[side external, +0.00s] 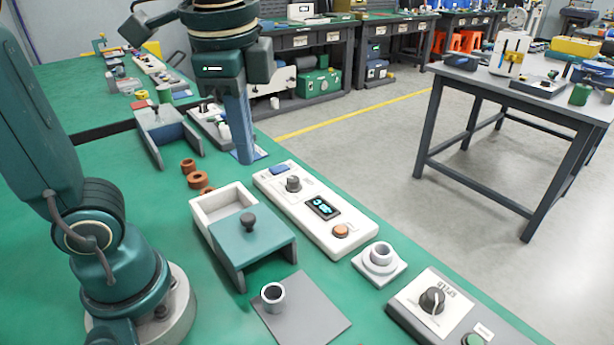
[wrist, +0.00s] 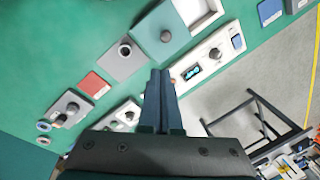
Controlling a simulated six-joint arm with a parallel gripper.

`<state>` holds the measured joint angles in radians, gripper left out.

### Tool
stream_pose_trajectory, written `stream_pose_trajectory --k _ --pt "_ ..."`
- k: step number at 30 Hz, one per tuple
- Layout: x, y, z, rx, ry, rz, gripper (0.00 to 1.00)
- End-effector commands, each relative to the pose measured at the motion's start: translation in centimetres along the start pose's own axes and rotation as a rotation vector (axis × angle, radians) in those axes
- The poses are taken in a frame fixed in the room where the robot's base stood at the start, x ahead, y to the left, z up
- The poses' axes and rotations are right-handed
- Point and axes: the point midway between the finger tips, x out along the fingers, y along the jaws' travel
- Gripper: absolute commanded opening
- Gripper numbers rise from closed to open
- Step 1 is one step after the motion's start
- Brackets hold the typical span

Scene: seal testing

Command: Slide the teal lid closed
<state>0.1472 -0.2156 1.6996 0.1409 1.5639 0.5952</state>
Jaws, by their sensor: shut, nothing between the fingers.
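The teal lid (side external: 262,240) is a flat plate with a dark round knob (side external: 249,222) on top. It covers the near part of a white box (side external: 201,219) and reaches past it over grey side walls (side external: 238,278). The far part of the box is uncovered and looks empty. The wrist view shows the teal lid (wrist: 153,25) with its knob (wrist: 166,36), beside the open white box (wrist: 213,17). My gripper (side external: 244,160) points down, its blue fingers shut and empty. It appears behind the box in the side view, apart from the lid. Its fingers (wrist: 160,72) show in the wrist view.
A white control panel (side external: 330,228) with a dial, display and orange button stands right of the box. Orange rings (side external: 197,179) lie behind it. A grey mat (side external: 312,312) bears a metal ring (side external: 272,296). A speed box (side external: 415,300) stands front right.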

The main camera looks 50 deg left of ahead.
Motion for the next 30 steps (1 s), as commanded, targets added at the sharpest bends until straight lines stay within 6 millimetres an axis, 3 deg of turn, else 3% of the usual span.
stream_pose_trajectory --k 6,13,23,30 --pt "0.2 -0.8 -3.7 0.249 -0.160 0.063 0.00" --pt "2.2 -0.3 -6.8 0.356 -0.245 0.093 0.00" --pt "4.0 0.4 -7.0 0.387 -0.276 0.111 0.00" --pt "6.6 0.5 -6.2 0.385 -0.278 0.113 0.00"
